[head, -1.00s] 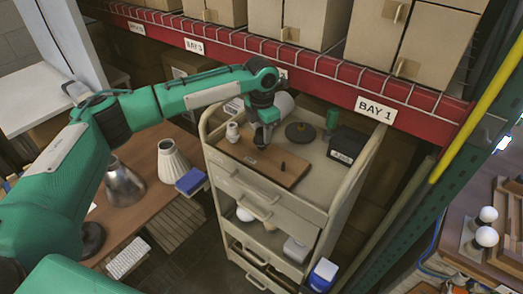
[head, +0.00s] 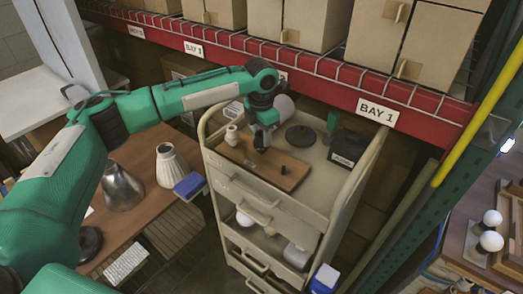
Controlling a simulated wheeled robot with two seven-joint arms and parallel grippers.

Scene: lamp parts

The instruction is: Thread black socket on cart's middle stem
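The beige cart (head: 318,205) stands in the middle of the head view. A brown wooden board (head: 284,184) lies on its top. My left gripper (head: 262,149) points down over the middle of the board. Dark shapes show at its fingertips, but I cannot tell whether they are fingers or the black socket. The gripper hides the middle stem. A short black piece (head: 283,169) stands on the board to the right of the gripper. A white socket-like part (head: 232,135) stands at the board's left end. My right gripper is out of view.
A black disc (head: 300,135), a green bottle-like object (head: 332,121) and a black box (head: 348,147) stand behind the board on the cart. A red shelf beam (head: 300,65) with boxes runs behind. A desk (head: 140,185) with lamp shades is at left.

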